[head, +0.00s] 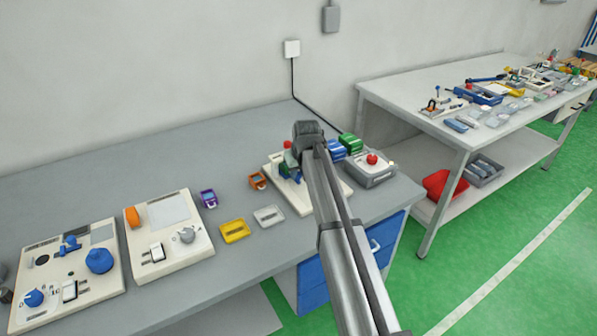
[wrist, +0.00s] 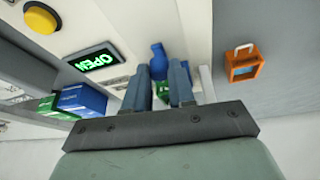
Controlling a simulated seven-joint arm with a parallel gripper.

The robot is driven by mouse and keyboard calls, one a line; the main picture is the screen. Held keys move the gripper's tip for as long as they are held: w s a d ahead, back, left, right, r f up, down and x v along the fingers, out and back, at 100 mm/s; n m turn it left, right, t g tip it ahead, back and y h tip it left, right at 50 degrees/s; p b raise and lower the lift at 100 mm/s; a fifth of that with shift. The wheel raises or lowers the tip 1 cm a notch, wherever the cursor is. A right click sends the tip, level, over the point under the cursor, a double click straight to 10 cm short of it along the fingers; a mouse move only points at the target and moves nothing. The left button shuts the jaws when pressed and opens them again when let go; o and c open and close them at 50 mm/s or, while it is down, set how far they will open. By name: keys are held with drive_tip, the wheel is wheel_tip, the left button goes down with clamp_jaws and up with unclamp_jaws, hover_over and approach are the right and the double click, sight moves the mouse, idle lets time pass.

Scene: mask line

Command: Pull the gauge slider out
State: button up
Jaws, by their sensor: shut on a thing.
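The white machine base (head: 300,204) stands at the right part of the grey bench. My gripper (head: 290,172) is over it, and my arm hides much of it in the head view. In the wrist view, my gripper (wrist: 158,68) is shut at a blue piece (wrist: 157,52), which I take to be the gauge slider's handle. A small green part shows between the fingers. The exact contact is partly hidden. A lit green "OPEN" display (wrist: 97,61) and a yellow button (wrist: 42,18) are on the pale panel to the left in the wrist view.
An orange holder (head: 257,180) stands close beside the base. Blue (head: 335,149) and green (head: 350,143) boxes and a grey box with a red button (head: 372,160) are to the right. Yellow (head: 234,230) and white (head: 268,216) trays lie left. The bench's back left is clear.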

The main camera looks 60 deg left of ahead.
clamp_jaws()
drive_tip(key=d, duration=1.1)
drive_tip(key=shift+w+d, duration=0.1)
drive_tip(key=shift+d, duration=0.2)
drive_tip(key=o, duration=0.5)
unclamp_jaws()
drive_tip(key=shift+d, duration=0.1)
drive_tip(key=o, duration=0.3)
drive_tip(key=shift+o, duration=0.2)
drive_tip(key=shift+r, duration=0.1)
drive_tip(key=v, duration=1.3)
drive_tip(key=shift+r, duration=0.3)
